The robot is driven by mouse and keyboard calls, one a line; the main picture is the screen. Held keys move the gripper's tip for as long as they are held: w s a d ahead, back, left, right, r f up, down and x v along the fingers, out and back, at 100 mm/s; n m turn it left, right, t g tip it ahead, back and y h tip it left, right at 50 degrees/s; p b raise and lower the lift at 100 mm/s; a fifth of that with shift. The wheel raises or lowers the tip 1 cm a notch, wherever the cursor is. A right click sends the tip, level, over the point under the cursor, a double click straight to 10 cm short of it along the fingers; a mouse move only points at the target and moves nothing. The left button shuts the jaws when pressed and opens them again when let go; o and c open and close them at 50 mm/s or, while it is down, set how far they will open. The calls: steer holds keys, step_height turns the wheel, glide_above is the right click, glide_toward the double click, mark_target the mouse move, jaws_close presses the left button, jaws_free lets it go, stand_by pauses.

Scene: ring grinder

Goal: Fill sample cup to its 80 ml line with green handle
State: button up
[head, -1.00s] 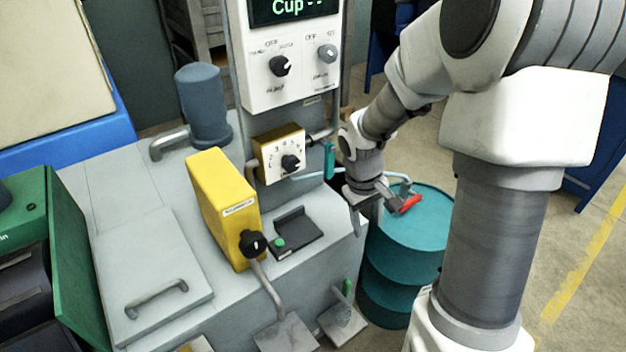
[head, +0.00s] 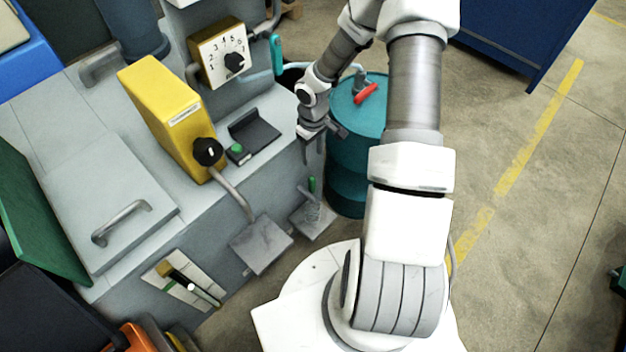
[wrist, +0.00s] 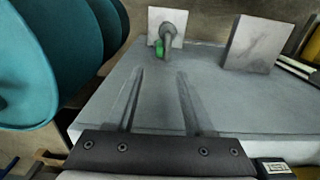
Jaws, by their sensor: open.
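The green handle (head: 312,185) stands upright above a small grey shelf (head: 326,222) low on the machine's front. In the wrist view the green handle (wrist: 159,48) shows beside a grey, curved pipe, straight beyond my fingertips. I cannot clearly make out a sample cup or its 80 ml line; the area over the shelf is too small and blurred. My gripper (head: 314,150) is above the green handle, near the machine's corner and beside the teal drum. In the wrist view my gripper (wrist: 160,75) is open, with nothing between its fingers and the handle apart from them.
The teal drum (head: 350,170) with a red lever (head: 366,94) stands close right of my gripper. A second shelf (head: 262,245) lies to the left of the first. A yellow box (head: 165,115) and a teal handle (head: 276,55) are on the machine. Open floor lies right.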

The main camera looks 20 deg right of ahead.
mark_target(313, 179)
step_height(313, 179, down, 14)
steer(key=b, duration=0.4)
steer(key=shift+r, duration=0.1)
jaws_close()
stand_by(1.2)
